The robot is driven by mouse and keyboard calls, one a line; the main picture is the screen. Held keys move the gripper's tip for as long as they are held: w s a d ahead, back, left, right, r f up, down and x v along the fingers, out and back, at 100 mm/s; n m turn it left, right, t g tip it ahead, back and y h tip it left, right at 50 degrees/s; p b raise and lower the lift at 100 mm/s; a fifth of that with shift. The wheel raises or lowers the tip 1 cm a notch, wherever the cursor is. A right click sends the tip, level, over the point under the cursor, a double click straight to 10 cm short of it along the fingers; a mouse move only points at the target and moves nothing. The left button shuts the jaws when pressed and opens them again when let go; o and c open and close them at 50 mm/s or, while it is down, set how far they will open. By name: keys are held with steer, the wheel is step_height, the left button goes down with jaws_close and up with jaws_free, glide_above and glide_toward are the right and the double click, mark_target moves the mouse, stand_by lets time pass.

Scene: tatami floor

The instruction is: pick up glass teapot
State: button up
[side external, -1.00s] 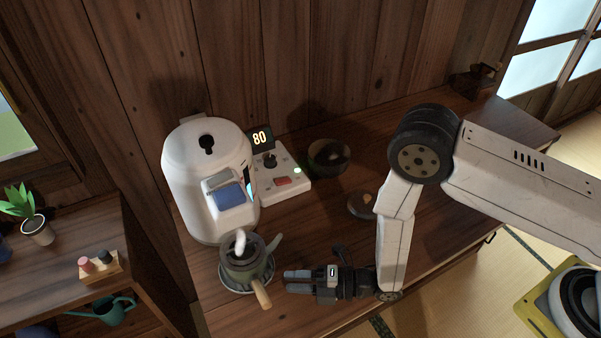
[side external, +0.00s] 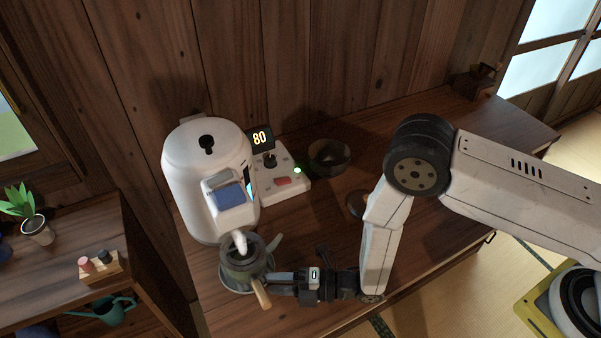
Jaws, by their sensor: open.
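The teapot (side external: 238,270) is a squat, dark grey-green pot with an open top, a spout pointing up to the right and a pale wooden side handle (side external: 261,293). It stands on a saucer (side external: 223,282) below the white dispenser. A white stream or wisp (side external: 240,242) shows at its mouth; I cannot tell which. My gripper (side external: 272,281) is open, low over the counter on the pot's right, with its fingertips at the handle. I cannot tell whether they touch it or go around it.
The white dispenser (side external: 205,165) stands close behind the pot. A control box (side external: 283,183) with a display reading 80 is beside it. A dark bowl (side external: 329,157) and a small round dish (side external: 356,204), partly hidden by my arm, stand right. The counter's front edge is near.

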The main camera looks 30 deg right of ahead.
mark_target(257, 281)
steer(key=shift+x, duration=2.15)
steer(key=shift+r, duration=0.1)
jaws_close()
steer(key=shift+r, duration=0.1)
